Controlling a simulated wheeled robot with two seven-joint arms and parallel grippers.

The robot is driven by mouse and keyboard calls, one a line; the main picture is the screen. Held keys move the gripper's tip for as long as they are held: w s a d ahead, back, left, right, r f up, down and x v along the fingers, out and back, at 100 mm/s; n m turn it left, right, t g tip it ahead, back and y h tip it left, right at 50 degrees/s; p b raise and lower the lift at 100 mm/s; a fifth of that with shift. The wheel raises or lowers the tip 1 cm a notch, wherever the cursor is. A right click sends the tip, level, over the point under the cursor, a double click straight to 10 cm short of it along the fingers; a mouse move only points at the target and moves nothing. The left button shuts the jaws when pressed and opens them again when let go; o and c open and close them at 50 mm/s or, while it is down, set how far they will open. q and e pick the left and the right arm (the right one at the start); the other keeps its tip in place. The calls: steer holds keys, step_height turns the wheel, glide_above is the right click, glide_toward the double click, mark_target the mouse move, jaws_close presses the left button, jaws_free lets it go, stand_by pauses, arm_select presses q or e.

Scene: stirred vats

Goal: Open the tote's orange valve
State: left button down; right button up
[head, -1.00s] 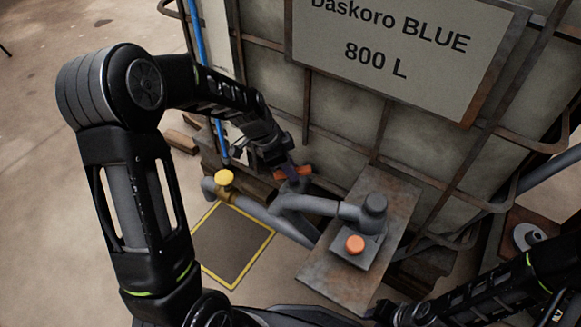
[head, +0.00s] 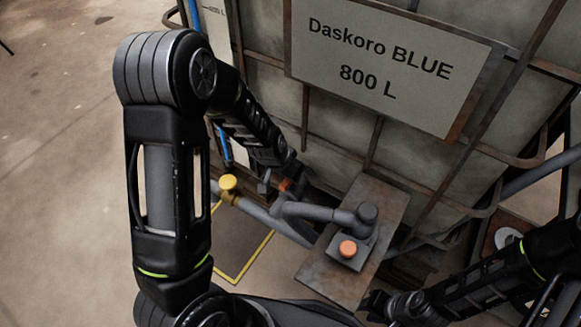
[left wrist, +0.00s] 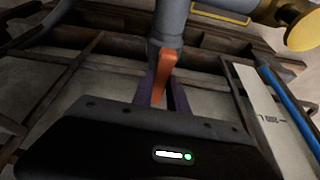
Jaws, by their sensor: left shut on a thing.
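The orange valve (head: 285,184) is a small lever on the grey outlet pipe at the foot of the tote (head: 340,130). In the head view my left arm partly hides it. In the left wrist view the orange lever (left wrist: 165,72) runs from the grey pipe end down between the purple fingers of my left gripper (left wrist: 162,92), which is shut on it. My right gripper (head: 372,303) is low at the right of the head view, apart from the valve; its fingers are dark and too unclear to read.
A yellow-handled valve (head: 228,183) stands left of the orange one, above a yellow-edged floor plate (head: 238,245). A rusty plate (head: 335,275) carries a grey pump with an orange button (head: 347,248). A blue tube (left wrist: 290,105) runs up the tote's side. Floor at left is clear.

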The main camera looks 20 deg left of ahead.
arm_select(q)
steer(key=shift+n+p, duration=0.3)
steer(key=shift+n, duration=0.1)
steer(key=c, duration=1.3)
jaws_free()
steer(key=p+v, duration=0.3)
steer(key=v, duration=0.3)
steer(key=shift+r, duration=0.4)
steer(key=shift+s+r, duration=0.3)
steer(key=shift+r, duration=0.15)
